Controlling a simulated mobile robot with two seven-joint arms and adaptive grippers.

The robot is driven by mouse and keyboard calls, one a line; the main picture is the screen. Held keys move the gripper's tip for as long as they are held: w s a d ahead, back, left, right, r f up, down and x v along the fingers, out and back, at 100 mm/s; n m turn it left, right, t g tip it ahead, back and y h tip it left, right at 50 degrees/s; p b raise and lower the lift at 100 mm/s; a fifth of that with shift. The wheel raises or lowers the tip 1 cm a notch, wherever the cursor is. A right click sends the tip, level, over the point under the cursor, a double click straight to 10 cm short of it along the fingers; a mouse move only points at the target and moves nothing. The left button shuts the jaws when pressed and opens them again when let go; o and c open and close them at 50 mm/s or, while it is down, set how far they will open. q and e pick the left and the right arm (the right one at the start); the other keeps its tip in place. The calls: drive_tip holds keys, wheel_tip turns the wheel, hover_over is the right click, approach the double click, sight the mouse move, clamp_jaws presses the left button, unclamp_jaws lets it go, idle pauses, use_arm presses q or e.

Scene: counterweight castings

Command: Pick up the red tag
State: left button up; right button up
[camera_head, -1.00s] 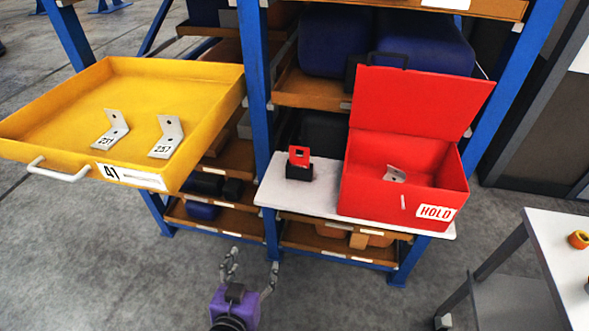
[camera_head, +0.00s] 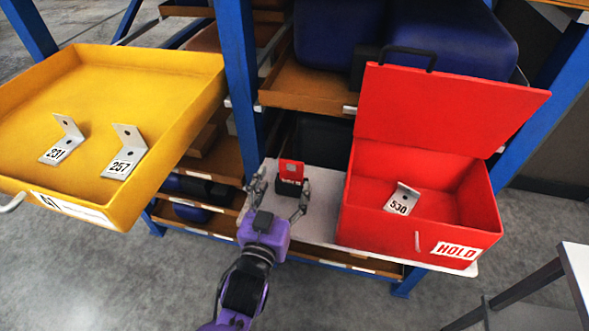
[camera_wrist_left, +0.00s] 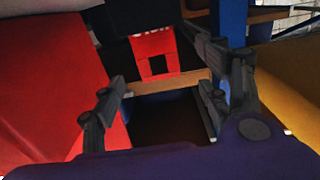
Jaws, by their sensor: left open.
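The red tag (camera_head: 291,169) stands upright in a small black holder (camera_head: 289,188) on the white shelf board. It also shows in the left wrist view (camera_wrist_left: 153,45), upper centre, with a dark square opening. My left gripper (camera_head: 281,190) is open and empty, its fingers spread to either side of the holder in the head view. In the wrist view the tag appears beyond the open fingertips (camera_wrist_left: 160,88), with no visible contact. My right gripper is in neither current view.
A red HOLD box (camera_head: 365,225) with raised lid stands right of the tag, holding bracket 530 (camera_head: 402,198). A yellow drawer (camera_head: 165,185) at left holds brackets 231 (camera_head: 62,141) and 257 (camera_head: 126,152). A blue rack post (camera_head: 238,80) rises behind, left of the tag.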

sight(296, 177)
use_arm(q)
drive_tip(key=x, duration=0.6)
drive_tip(key=shift+w+d+p, duration=0.1)
drive_tip(key=shift+d+p, duration=0.1)
drive_tip(key=shift+p, duration=0.15)
use_arm(e)
drive_tip(key=shift+s+a+r, duration=0.1)
drive_tip(key=shift+s+r, duration=0.15)
drive_tip(key=shift+r, duration=0.15)
drive_tip(key=shift+w, duration=0.1)
use_arm(q)
drive_tip(key=shift+c, duration=0.9)
drive_tip(key=c, duration=0.9)
drive_tip(key=shift+c, duration=0.2)
